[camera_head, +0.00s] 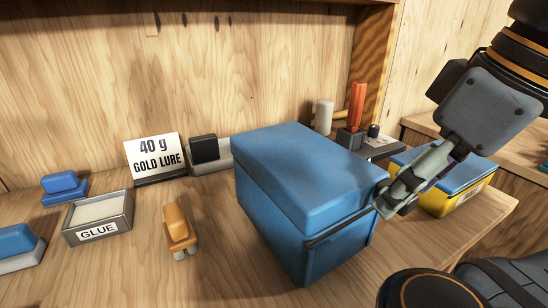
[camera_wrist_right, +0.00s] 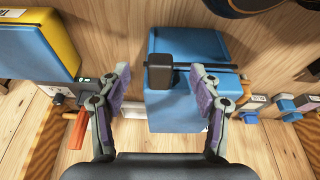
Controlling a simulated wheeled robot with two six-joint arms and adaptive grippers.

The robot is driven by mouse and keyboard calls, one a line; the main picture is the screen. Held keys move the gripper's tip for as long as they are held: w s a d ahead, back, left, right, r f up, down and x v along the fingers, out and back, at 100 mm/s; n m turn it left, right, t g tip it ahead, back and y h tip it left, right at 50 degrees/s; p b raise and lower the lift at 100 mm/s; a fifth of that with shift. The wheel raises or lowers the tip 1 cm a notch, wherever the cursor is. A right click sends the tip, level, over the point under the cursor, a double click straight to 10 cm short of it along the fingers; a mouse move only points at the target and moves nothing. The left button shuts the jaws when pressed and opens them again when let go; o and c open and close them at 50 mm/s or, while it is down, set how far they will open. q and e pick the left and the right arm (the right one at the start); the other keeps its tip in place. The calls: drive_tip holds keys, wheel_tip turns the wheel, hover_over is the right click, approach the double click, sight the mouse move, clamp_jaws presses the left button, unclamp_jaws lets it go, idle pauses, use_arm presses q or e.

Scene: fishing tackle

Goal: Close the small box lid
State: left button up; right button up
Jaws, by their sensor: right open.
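A large blue box (camera_head: 290,227) stands on the wooden bench in the middle of the head view. Its blue lid (camera_head: 300,165) lies down on the body, with a dark strip along the seam at the front right. In the right wrist view the box (camera_wrist_right: 190,43) shows with a black latch-like block (camera_wrist_right: 160,72) on its front. My right gripper (camera_head: 385,203) is open at the box's right side, close to the seam. In the right wrist view the open fingers (camera_wrist_right: 160,78) stand either side of the black block. Contact cannot be told. My left gripper is out of view.
A yellow box with a blue top (camera_head: 452,190) stands right of the gripper. A glue tray (camera_head: 97,232), an orange item (camera_head: 178,226) and a gold lure sign (camera_head: 154,158) stand left. A red-handled tool (camera_head: 356,105) is behind.

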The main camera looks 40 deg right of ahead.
drive_tip(key=p+v, duration=0.5)
drive_tip(key=v, duration=0.2)
drive_tip(key=shift+p, duration=0.4)
idle(0.3)
